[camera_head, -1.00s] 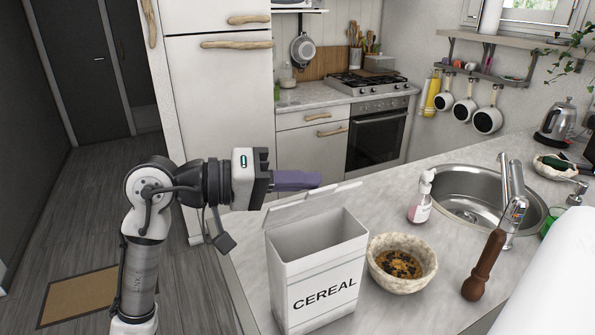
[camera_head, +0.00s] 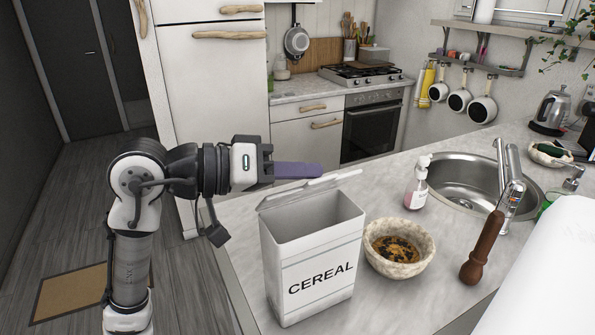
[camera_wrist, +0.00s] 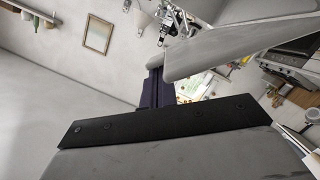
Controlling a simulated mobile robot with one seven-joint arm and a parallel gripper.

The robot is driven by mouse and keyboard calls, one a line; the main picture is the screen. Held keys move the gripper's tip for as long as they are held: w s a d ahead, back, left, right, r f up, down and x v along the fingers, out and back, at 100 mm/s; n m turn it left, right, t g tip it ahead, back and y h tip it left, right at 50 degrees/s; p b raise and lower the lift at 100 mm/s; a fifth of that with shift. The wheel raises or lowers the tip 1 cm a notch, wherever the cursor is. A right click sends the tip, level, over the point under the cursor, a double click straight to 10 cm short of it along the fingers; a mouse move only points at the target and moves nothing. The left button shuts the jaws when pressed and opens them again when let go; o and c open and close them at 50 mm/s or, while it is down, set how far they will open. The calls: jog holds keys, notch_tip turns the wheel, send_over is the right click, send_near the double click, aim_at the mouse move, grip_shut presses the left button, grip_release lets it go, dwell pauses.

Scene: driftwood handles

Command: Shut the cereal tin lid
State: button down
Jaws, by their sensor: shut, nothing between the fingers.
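The white cereal tin (camera_head: 312,268) stands upright on the counter in the head view, its top open. Its lid (camera_head: 310,190) stands up along the back edge of the opening, tilted. My gripper (camera_head: 318,170) is shut and empty, its purple fingers pointing right, just behind and above the lid. In the wrist view, the fingers (camera_wrist: 154,88) show at the middle, and a pale flat panel, seemingly the lid (camera_wrist: 235,42), lies right beside them. I cannot tell whether they touch.
A stone bowl (camera_head: 398,250) with food stands right of the tin. A brown-handled utensil (camera_head: 482,250), a soap bottle (camera_head: 417,185) and the sink (camera_head: 470,185) are farther right. A stove (camera_head: 368,76) is at the back.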

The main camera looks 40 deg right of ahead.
jog(key=s+a+f+m+t+b, duration=0.1)
jog(key=s+f+m+t+b, duration=0.1)
jog(key=s+f+m+b, duration=0.2)
jog(key=shift+s+f+m+b, duration=0.45)
jog(key=shift+f+b, duration=0.8)
jog(key=shift+b, duration=0.5)
jog(key=shift+a, duration=0.1)
